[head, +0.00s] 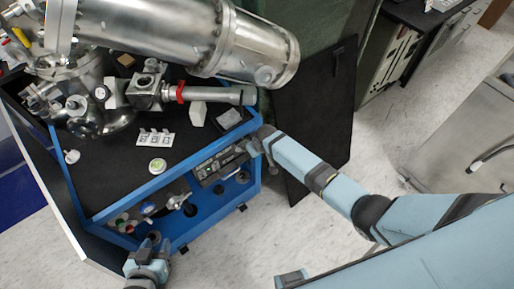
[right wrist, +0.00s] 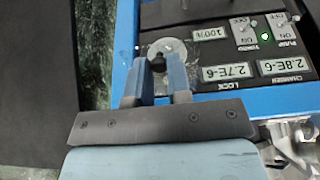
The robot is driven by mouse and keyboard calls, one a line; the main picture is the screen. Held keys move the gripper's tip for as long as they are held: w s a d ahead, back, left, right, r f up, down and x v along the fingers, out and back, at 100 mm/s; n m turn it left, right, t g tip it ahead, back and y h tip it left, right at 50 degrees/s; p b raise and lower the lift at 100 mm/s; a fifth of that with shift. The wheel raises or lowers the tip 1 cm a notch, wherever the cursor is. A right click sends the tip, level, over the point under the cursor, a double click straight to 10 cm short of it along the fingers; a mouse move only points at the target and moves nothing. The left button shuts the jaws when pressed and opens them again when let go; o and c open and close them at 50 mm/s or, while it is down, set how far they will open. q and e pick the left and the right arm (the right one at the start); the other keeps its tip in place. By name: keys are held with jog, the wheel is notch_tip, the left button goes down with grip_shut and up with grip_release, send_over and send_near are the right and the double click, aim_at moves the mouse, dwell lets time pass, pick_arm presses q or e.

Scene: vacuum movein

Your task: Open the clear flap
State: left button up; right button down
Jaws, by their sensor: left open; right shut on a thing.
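The control panel (head: 218,163) is on the front of a blue-framed bench. The right wrist view shows it close up, with lit readouts (right wrist: 285,66) and switches (right wrist: 243,32). The clear flap cannot be made out surely against the panel. My right gripper (head: 254,145) is at the panel's right end. In the right wrist view its fingers (right wrist: 157,72) are closed about a small dark piece (right wrist: 158,63) in front of a round silver disc (right wrist: 176,50). Whether this piece belongs to the flap, I cannot tell. My left gripper (head: 154,244) is open and empty, low at the bench's front.
Steel vacuum chambers and pipes (head: 215,40) stand over the bench's black top (head: 120,175). A white-green round item (head: 157,166) and a white switch plate (head: 155,138) lie on it. Knobs (head: 150,207) line the left front. Speckled floor (head: 225,240) is clear before the bench.

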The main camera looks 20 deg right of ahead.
jog(key=shift+w+a+r+g+h+p, duration=0.1)
jog(key=shift+w+r+g+h+p, duration=0.2)
jog(key=shift+r+g+p, duration=0.5)
jog(key=shift+f, duration=0.2)
jog(key=c, duration=1.1)
grip_release()
jog(key=shift+r, duration=0.6)
jog(key=v, duration=1.2)
jog(key=shift+s+r, duration=0.1)
jog(key=shift+r, duration=0.2)
